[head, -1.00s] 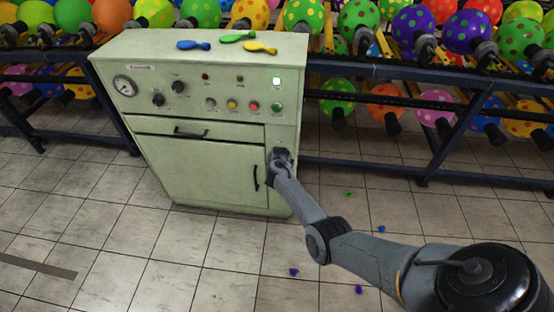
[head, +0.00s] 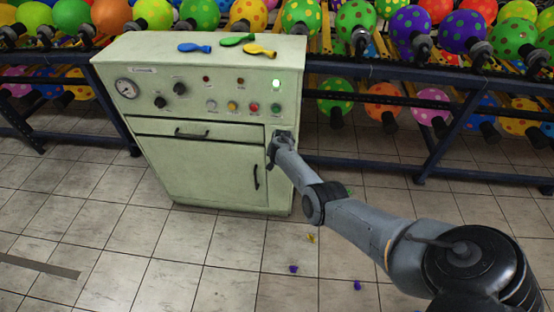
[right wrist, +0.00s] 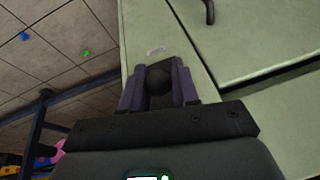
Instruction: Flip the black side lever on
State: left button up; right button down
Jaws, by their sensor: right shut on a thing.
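The pale green cabinet (head: 195,110) stands in the middle of the head view. My right gripper (head: 276,148) is at the narrow right part of its front, below the button row. In the head view the lever is hidden behind my gripper. My left gripper is not in view.
A green light (head: 276,85) glows on the cabinet panel. Three uninflated balloons, blue (head: 195,48), green (head: 237,40) and yellow (head: 260,51), lie on top. A dark rack (head: 440,150) with several balloons stands behind. The tiled floor (head: 100,250) in front is mostly clear.

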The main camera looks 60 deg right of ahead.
jog(key=c, duration=1)
grip_release()
jog(key=shift+s+a+r+p, duration=0.1)
jog(key=shift+r+p, duration=0.5)
jog(key=shift+p+v, duration=2.9)
jog(key=shift+v, duration=1.85)
jog(key=shift+s, duration=0.1)
